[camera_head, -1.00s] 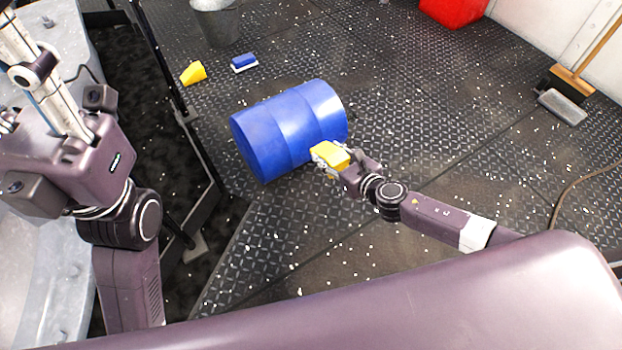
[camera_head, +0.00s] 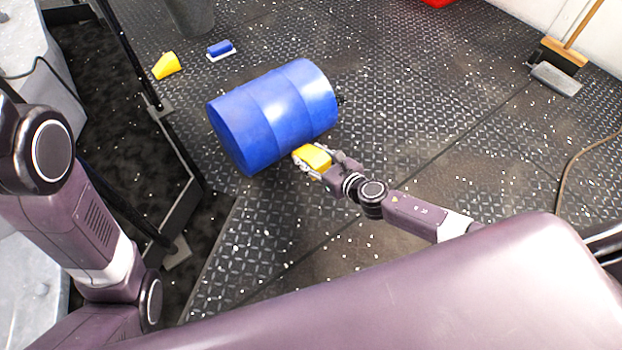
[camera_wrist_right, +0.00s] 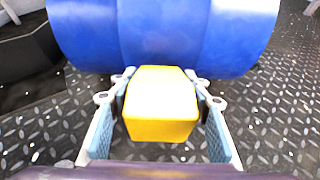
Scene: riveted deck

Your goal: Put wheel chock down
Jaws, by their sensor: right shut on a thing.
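A yellow wheel chock (camera_head: 314,156) is held in my right gripper (camera_head: 310,163), close beside the near side of a blue barrel (camera_head: 273,113) lying on its side. In the right wrist view the chock (camera_wrist_right: 161,104) sits between the two fingers, with the barrel (camera_wrist_right: 165,30) right behind it. I cannot tell whether the chock touches the barrel or the deck. A second yellow chock (camera_head: 166,66) lies on the deck beyond the barrel, to the left. My left arm shows at the left edge, but its gripper is out of the picture.
A blue-and-white brush-like thing (camera_head: 221,50) lies behind the barrel. A grey bin (camera_head: 190,15) stands at the top. A broom (camera_head: 563,55) and a grey dustpan-like piece (camera_head: 555,79) are at the right wall. A dark-framed structure (camera_head: 190,195) borders the left. Deck right of the barrel is clear.

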